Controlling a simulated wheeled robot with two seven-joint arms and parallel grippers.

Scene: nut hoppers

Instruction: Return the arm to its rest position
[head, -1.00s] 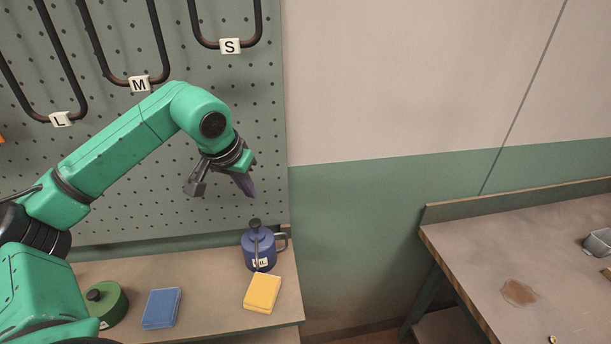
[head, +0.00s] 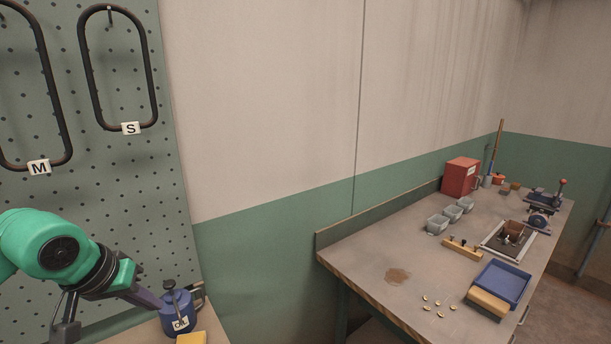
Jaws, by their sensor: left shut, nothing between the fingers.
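My left gripper (head: 107,313) shows at the lower left of the head view, at the end of my green left arm. Its dark fingers point down and to the right, and I see nothing held between them. One finger appears close to the blue oil can (head: 177,318) in the picture; I cannot tell whether they touch. My right gripper is not in view.
The oil can and a yellow block (head: 191,339) are on a shelf below the pegboard (head: 150,190). At right, a workbench (head: 350,262) holds small grey bins (head: 437,224), a blue tray (head: 503,284), a red box (head: 460,177) and several nuts (head: 427,307).

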